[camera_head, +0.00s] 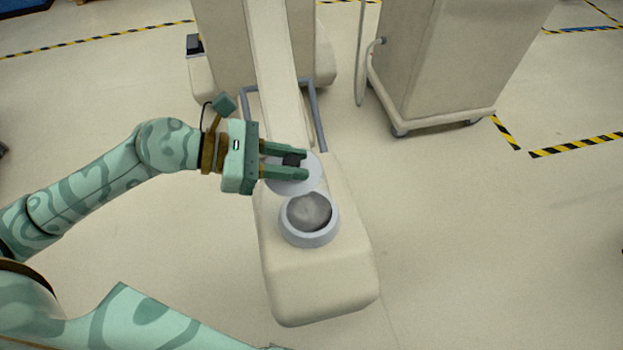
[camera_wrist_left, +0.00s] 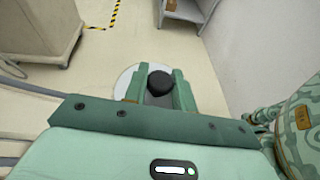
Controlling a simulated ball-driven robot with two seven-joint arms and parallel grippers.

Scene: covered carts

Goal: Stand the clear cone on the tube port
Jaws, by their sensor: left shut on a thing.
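My left gripper (camera_head: 306,162) is shut on the black knob (camera_head: 293,159) of a pale round lid (camera_head: 308,183). The lid is over the beige cart's narrow top, behind a grey ring; I cannot tell whether it touches the cart. In the left wrist view the knob (camera_wrist_left: 160,83) is between the fingers, with the pale disc (camera_wrist_left: 124,82) beyond it. The grey ring (camera_head: 309,240), which looks like the tube port, has a mottled grey round inside (camera_head: 309,212) and is uncovered. I cannot make out a clear cone. My right gripper is not in view.
The ring is on the rounded front of a beige cart (camera_head: 320,285). A grey rail (camera_head: 317,115) and a beige column (camera_head: 272,70) stand behind the lid. Another beige cart (camera_head: 440,60) stands back right. The floor on the right is clear.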

